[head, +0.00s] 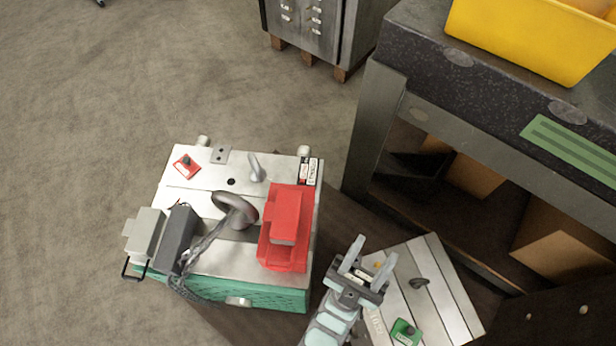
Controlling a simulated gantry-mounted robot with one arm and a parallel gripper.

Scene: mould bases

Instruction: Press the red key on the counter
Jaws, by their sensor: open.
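A small red piece with a dark round top (186,166) lies at the far left corner of the left mould base (180,195). A larger stepped red block (287,225) stands on the right side of the same base. I cannot tell which red part is the key, or make out a counter for sure. My gripper (371,256) is open and empty, its two fingers apart. In the picture it is right of the red block, beside the right mould base (440,290); its height is unclear.
The left base also carries a dark ring with a chain (235,207) and a grey box (147,232). A green piece (405,332) sits on the right base. A dark workbench (480,85) with a yellow bin (530,38) stands at right. Floor (80,130) at left is clear.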

